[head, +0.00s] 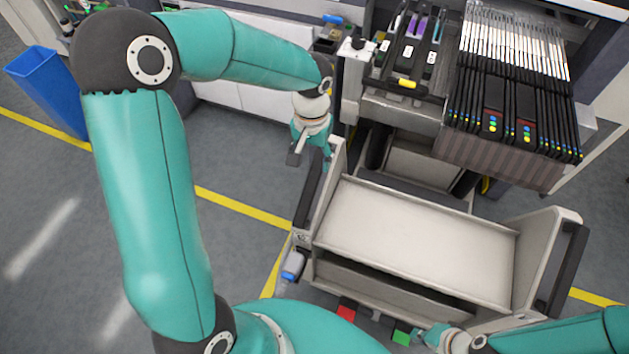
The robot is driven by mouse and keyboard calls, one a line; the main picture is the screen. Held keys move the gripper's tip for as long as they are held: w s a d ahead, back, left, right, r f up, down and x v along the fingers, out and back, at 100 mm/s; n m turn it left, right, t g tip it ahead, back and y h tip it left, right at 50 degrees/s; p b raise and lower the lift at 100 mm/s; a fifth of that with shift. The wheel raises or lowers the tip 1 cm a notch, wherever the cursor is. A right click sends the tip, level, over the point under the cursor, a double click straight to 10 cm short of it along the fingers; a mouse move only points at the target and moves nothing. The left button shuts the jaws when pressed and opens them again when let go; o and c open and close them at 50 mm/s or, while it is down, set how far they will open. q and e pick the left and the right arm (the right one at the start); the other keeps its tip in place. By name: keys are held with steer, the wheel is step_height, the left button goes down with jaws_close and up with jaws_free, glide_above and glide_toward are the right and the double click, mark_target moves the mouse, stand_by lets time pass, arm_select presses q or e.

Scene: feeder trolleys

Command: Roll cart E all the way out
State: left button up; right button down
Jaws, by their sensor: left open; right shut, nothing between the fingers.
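A cream-grey cart (415,228) with a flat top tray stands below the feeder machine, its back edge close to the machine. No letter is readable on it, so I cannot confirm that it is cart E. It has a black handle on its left side (309,203) and another on its right side. A red pedal (346,313) and a green pedal (402,334) show at its front foot. My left gripper (312,152) is open and empty by the top of the left handle. My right gripper (424,336) is shut and empty, low beside the green pedal.
A bank of black feeders (515,115) sits in the machine behind the cart. A blue bin (48,85) stands at the far left. A blue-capped item (292,266) is at the cart's left side. Yellow floor lines (240,207) cross the open grey floor on the left.

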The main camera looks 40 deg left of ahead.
mark_target(313, 181)
arm_select(q)
step_height(313, 181, down, 10)
steer(key=shift+f, duration=0.1)
stand_by(0.4)
jaws_close()
